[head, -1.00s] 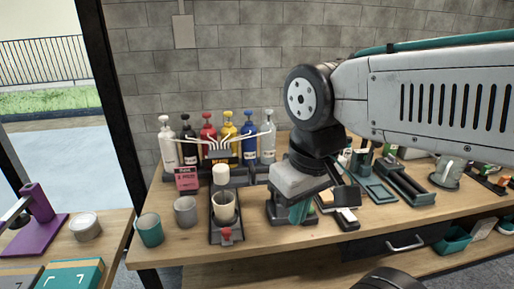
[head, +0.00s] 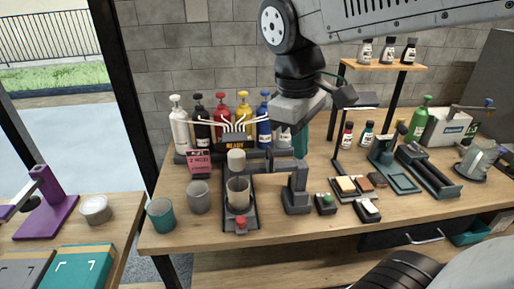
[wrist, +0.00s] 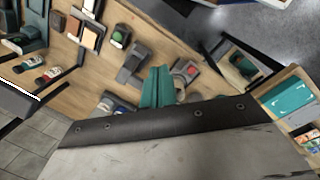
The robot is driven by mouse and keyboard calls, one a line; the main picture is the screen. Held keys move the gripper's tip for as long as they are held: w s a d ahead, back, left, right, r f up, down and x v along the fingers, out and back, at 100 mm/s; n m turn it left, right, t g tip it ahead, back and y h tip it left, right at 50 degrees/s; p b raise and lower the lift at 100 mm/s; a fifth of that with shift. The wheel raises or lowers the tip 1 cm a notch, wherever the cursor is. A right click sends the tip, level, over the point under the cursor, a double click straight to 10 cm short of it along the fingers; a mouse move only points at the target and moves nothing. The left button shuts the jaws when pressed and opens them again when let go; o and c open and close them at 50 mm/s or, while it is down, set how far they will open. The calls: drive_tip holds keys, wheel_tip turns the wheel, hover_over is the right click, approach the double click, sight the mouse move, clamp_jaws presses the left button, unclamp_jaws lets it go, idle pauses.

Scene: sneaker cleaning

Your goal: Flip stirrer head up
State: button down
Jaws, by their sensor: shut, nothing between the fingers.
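The stirrer is on the wooden bench in the head view. Its pale cylindrical head (head: 236,161) sits above a clear cup (head: 238,194) holding something beige. The cup stands on a dark base (head: 240,214) with a red knob (head: 241,223) at its front. In the wrist view the fingers (wrist: 157,75) are together and empty, apart from the things below.
A grey cup (head: 199,196) and a teal cup (head: 161,215) stand left. A green-button box (head: 325,203) and brushes (head: 357,187) lie right. A bottle shelf (head: 383,64) is at the back.

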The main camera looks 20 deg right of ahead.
drive_tip(key=w+a+n+h, duration=0.1)
drive_tip(key=w+a+n, duration=0.1)
drive_tip(key=w, duration=0.3)
drive_tip(key=w+a+n+g+h, duration=0.1)
drive_tip(key=w+a+n, duration=0.1)
drive_tip(key=w+n, duration=0.2)
drive_tip(key=w+a+n+h, duration=0.1)
drive_tip(key=w+a+n, duration=0.1)
drive_tip(key=w, duration=0.4)
drive_tip(key=shift+w+a+r+n, duration=0.1)
drive_tip(key=shift+a+n, duration=0.05)
drive_tip(key=shift+n, duration=0.25)
hover_over(258, 166)
wheel_tip(258, 166, down, 9)
drive_tip(key=shift+a+f, duration=0.1)
